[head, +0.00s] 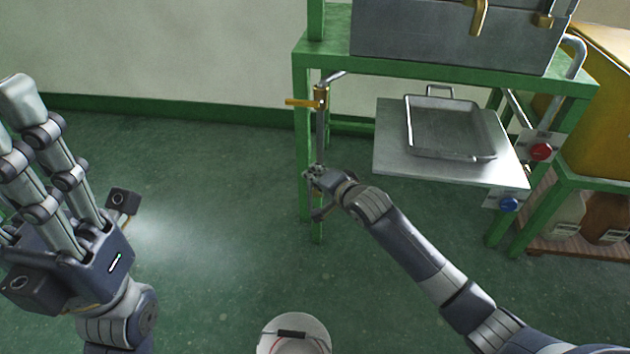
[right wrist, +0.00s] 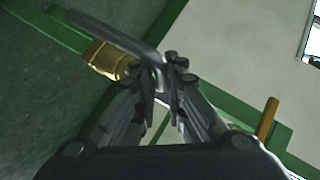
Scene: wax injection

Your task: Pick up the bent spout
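The bent spout (head: 320,130) is a thin grey pipe hanging below a brass fitting (head: 321,96) at the left post of the green frame. In the right wrist view the grey spout (right wrist: 125,42) runs from the upper left, bends, and passes in between my fingertips. My right gripper (head: 317,172) is at the spout's lower end in the head view. In the right wrist view the right gripper (right wrist: 165,77) has its fingers close together on the spout, which they partly hide. My left gripper (head: 22,115) is raised at the left, fingers spread and empty.
A yellow handle (head: 300,102) sticks out left of the fitting. A metal tray (head: 450,154) lies on a grey shelf (head: 390,150) to the right. The green frame (head: 303,150) carries a grey tank (head: 440,40) above. The floor (head: 215,200) at left is clear.

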